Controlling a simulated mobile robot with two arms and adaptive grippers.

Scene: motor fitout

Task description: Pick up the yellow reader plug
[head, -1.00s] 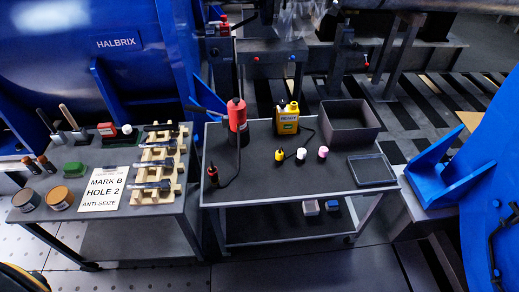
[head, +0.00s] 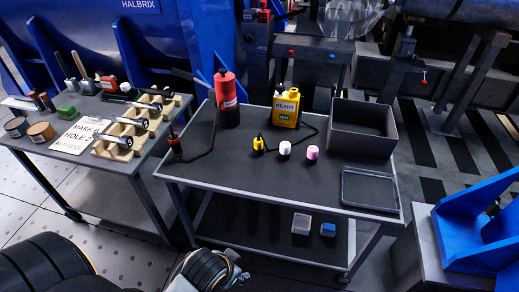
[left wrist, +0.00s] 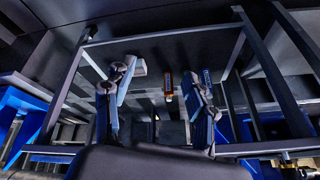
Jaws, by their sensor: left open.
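The yellow reader plug (head: 258,145) stands on the top of the dark cart (head: 240,170), left of a white-topped plug and a pink-topped plug. A black cable lies near it, by the yellow reader (head: 286,106), whose label says READY. My left gripper (left wrist: 155,112) shows in the left wrist view with its two fingers wide apart and nothing between them. It faces dark metal frames, and the plug cannot be made out there. In the head view, only parts of my arm show at the bottom left, well short of the plug. My right gripper is not in view.
The white-topped plug (head: 284,150) and pink-topped plug (head: 312,154) are close beside it. A grey open bin (head: 361,125), a shallow tray (head: 368,188) and a red cylinder (head: 227,100) share the cart. The cart's front is clear. Another table (head: 75,165) stands left.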

